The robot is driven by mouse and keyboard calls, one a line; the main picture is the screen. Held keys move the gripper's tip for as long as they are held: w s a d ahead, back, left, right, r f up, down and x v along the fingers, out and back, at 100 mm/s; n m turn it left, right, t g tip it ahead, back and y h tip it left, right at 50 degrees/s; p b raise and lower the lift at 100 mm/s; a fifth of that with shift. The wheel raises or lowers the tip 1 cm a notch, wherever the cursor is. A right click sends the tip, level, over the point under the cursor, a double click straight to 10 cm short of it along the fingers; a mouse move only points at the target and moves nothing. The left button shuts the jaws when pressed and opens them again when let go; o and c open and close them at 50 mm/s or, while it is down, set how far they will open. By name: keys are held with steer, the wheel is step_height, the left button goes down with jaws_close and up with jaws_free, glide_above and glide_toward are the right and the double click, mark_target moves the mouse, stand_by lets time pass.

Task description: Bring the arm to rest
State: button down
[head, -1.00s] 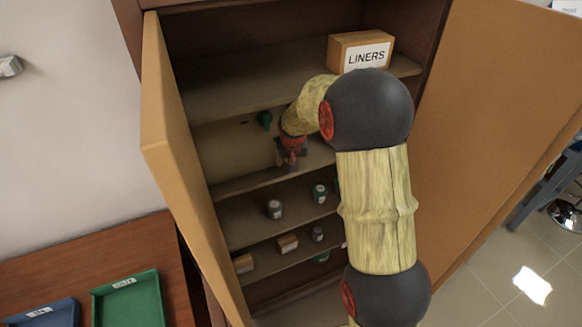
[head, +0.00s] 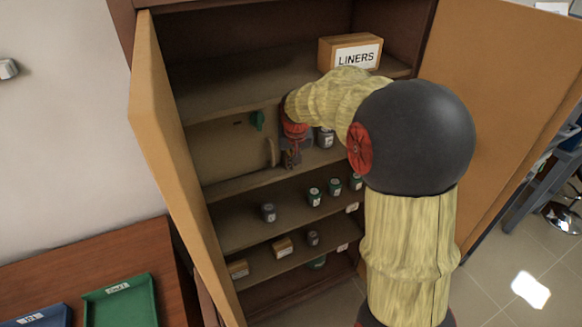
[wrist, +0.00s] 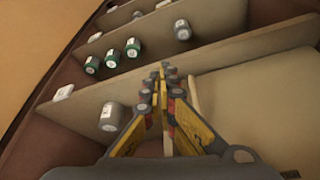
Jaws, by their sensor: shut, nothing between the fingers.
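My gripper (head: 291,157) is inside the open cabinet (head: 215,207), at the shelf below the one with the LINERS box. Its fingers are together and empty, and they also show in the wrist view (wrist: 168,78). My arm reaches in from the lower right, with its dark elbow in front of the right part of the shelves. A grey jar (head: 325,138) stands on the shelf just right of my gripper; a grey jar (wrist: 112,115) also shows left of the fingers in the wrist view. I cannot tell whether the fingers touch the shelf.
The cabinet's left door (head: 172,150) and right door (head: 490,120) stand open on both sides of my arm. The LINERS box (head: 350,53) sits above my gripper. Lower shelves hold grey and green jars (head: 314,197). A green tray (head: 122,303) and a blue tray (head: 42,316) lie at lower left.

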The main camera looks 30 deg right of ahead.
steer(key=s+a+f+n+b, duration=0.1)
steer(key=s+a+f+b, duration=0.3)
steer(key=s+b, duration=0.3)
steer(key=s+a+f+n+t+y+b, duration=0.1)
steer(key=s+a+f+b, duration=0.3)
steer(key=s, duration=1.2)
steer(key=s+a+f+n+b, duration=0.2)
steer(key=s+a+f+b, duration=0.2)
steer(key=s+b, duration=0.6)
steer(key=shift+s+a+f+y, duration=0.2)
steer(key=shift+s+a+y, duration=0.1)
steer(key=shift+s+a, duration=0.6)
steer(key=c, duration=2.6)
jaws_free()
steer(key=shift+w, duration=0.1)
